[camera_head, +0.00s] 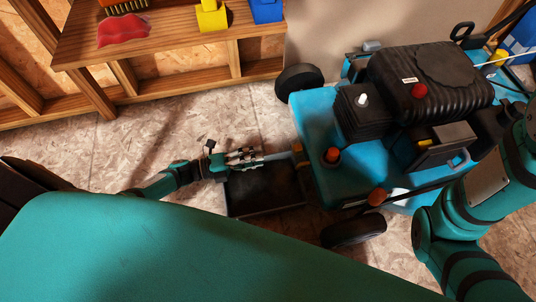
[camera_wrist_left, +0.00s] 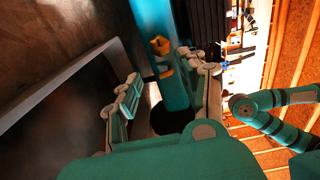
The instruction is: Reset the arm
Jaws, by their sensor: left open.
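My left gripper (camera_head: 247,158) is low over the floor at the left side of the blue lawn mower (camera_head: 312,120). In the head view it is above the far edge of a dark shallow tray (camera_head: 265,190). In the left wrist view its two fingers (camera_wrist_left: 165,95) are apart, with nothing clearly held between them. The mower's blue side (camera_wrist_left: 150,40) shows beyond the fingers. My right arm comes in at the right of the head view, in front of the mower. Its gripper is out of the picture.
A wooden shelf (camera_head: 160,47) at the back left holds a red cloth (camera_head: 123,30), a yellow item (camera_head: 212,17) and a blue item (camera_head: 266,11). Mower wheels (camera_head: 299,82) stand near the tray. The floor (camera_head: 130,145) left of my left gripper is clear.

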